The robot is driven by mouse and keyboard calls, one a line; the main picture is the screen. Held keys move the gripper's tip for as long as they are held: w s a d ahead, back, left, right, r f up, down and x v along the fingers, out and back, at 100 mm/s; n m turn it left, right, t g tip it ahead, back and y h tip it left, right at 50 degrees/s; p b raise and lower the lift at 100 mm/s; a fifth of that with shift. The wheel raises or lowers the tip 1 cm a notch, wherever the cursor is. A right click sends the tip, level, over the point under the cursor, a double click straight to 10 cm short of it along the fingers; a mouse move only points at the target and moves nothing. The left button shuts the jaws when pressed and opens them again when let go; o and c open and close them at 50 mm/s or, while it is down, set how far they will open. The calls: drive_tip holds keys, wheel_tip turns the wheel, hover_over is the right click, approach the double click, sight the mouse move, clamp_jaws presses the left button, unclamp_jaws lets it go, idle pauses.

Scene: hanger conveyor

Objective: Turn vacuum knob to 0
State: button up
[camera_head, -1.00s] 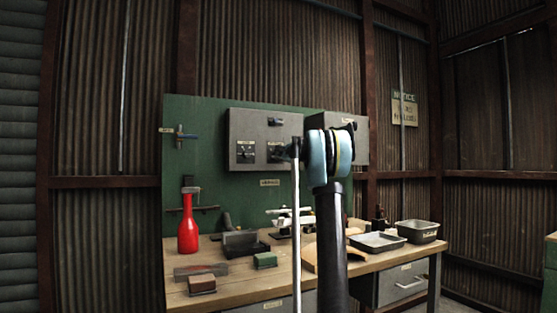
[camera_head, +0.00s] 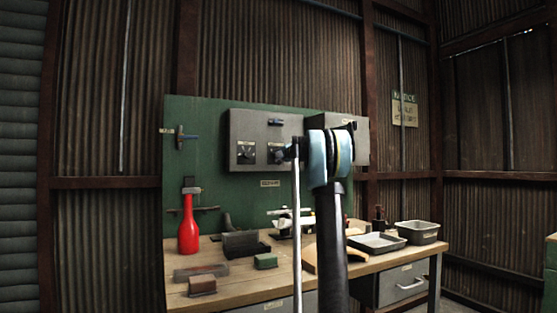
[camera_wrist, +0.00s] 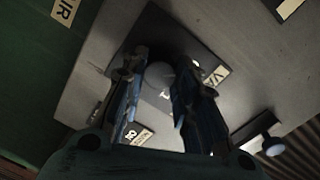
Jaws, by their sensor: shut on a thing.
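The grey control box (camera_head: 265,125) is mounted on the green board and carries labelled knobs. My gripper (camera_head: 284,152) is at the right-hand knob on its front. In the wrist view my gripper (camera_wrist: 164,95) has its two dark fingers on either side of a round grey knob (camera_wrist: 160,74) and is shut on it. The knob sits on a dark square plate (camera_wrist: 206,68), beside a partly hidden label beginning "VA" (camera_wrist: 218,76). The fingers cover much of the knob and dial, so its setting cannot be read. A second knob (camera_head: 245,154) is to the left.
A second grey box (camera_head: 361,143) is right of my gripper, partly behind my arm.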

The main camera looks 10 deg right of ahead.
drive_tip(key=shift+n, duration=1)
drive_tip(key=o, duration=1.1)
drive_tip(key=shift+w+f, duration=0.1)
drive_tip(key=shift+w, duration=0.05)
drive_tip(key=v, duration=1.2)
drive_tip(key=shift+a+f, duration=0.1)
drive_tip(key=shift+f, duration=0.05)
